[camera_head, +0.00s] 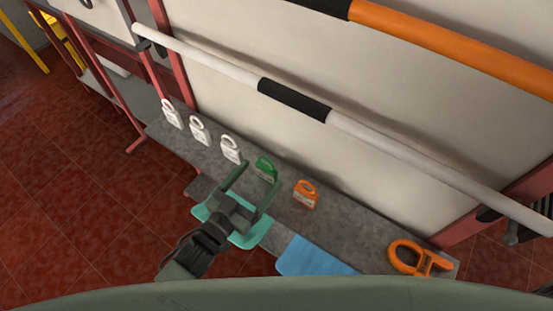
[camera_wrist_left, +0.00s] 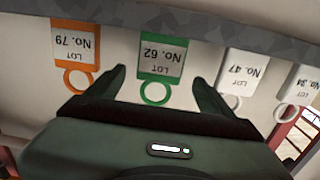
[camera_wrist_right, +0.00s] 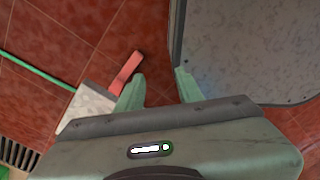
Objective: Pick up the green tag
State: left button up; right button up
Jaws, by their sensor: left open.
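The green tag (camera_head: 265,168) stands on the grey ledge (camera_head: 350,222), between a white tag (camera_head: 231,150) and an orange tag (camera_head: 305,194). In the left wrist view the green tag (camera_wrist_left: 163,55) reads "LOT No. 62" upside down, with its green ring (camera_wrist_left: 155,93) toward my gripper. My left gripper (camera_head: 259,180) is open and empty, its fingers pointing at the green tag. In the left wrist view the fingertips (camera_wrist_left: 158,80) lie either side of the tag; contact is not visible. My right gripper (camera_wrist_right: 159,80) is open and empty, away from the tags.
More white tags (camera_head: 198,130) stand to the left. An orange clip-like object (camera_head: 418,259) lies at the ledge's right end. Teal (camera_head: 252,236) and blue (camera_head: 315,258) flat pieces sit at the front edge. A white and black bar (camera_head: 293,99) crosses above the ledge.

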aim_at(265, 171)
pick_arm(q)
jog(key=shift+w+d+r, duration=0.1)
jog(key=shift+w+d, duration=0.2)
jog(key=shift+w, duration=0.2)
jog(key=shift+w+d, duration=0.1)
jog(key=shift+w, duration=0.05)
jog(key=p+x, duration=0.1)
jog(key=x, duration=0.2)
jog(key=shift+d+r, duration=0.1)
jog(key=shift+f+p+x, duration=0.2)
jog(key=shift+p+x, duration=0.1)
jog(key=shift+x, duration=0.75)
jog(key=shift+d, duration=0.15)
jog(key=c, duration=1.7)
pick_arm(e)
jog(key=shift+w+a+r, duration=0.1)
jog(key=shift+a+r, duration=0.1)
jog(key=shift+r, duration=0.3)
jog(key=shift+w+a+r, duration=0.1)
jog(key=shift+a+r, duration=0.1)
jog(key=shift+r, duration=0.3)
